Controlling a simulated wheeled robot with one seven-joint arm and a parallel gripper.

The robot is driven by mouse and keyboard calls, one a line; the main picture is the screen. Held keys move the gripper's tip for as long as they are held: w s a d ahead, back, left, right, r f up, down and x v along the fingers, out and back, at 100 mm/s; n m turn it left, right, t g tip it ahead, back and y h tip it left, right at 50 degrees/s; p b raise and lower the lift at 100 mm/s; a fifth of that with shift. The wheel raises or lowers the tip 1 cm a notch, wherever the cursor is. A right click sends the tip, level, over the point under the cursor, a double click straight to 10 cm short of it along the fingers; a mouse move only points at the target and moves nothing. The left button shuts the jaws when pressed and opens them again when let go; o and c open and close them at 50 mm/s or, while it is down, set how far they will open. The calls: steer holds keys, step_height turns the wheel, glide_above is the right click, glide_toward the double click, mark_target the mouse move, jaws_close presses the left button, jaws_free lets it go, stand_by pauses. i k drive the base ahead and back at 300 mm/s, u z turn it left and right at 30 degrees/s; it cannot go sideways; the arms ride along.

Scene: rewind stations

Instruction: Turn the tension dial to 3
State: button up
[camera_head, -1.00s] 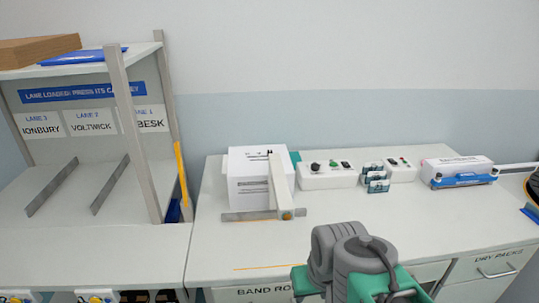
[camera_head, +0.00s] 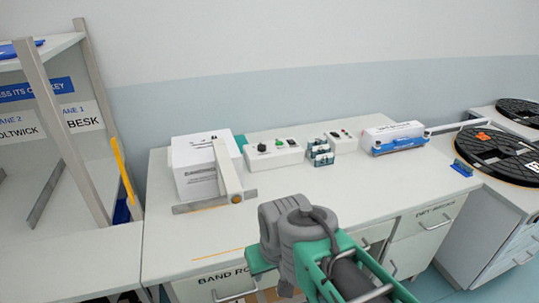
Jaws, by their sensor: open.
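A white control box (camera_head: 274,158) stands toward the back of the white bench. I cannot tell which of these is the tension dial, and no numbers or pointer are readable. My grey and green arm rises at the bottom centre, in front of the bench and apart from the box. My gripper's fingers do not show.
Reels (camera_head: 490,152) lie far right. The bench front is clear.

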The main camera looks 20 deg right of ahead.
mark_target(261, 147)
steer(key=k, duration=0.55)
steer(key=z, duration=1.1)
steer(key=i, duration=1.8)
steer(key=u, duration=1)
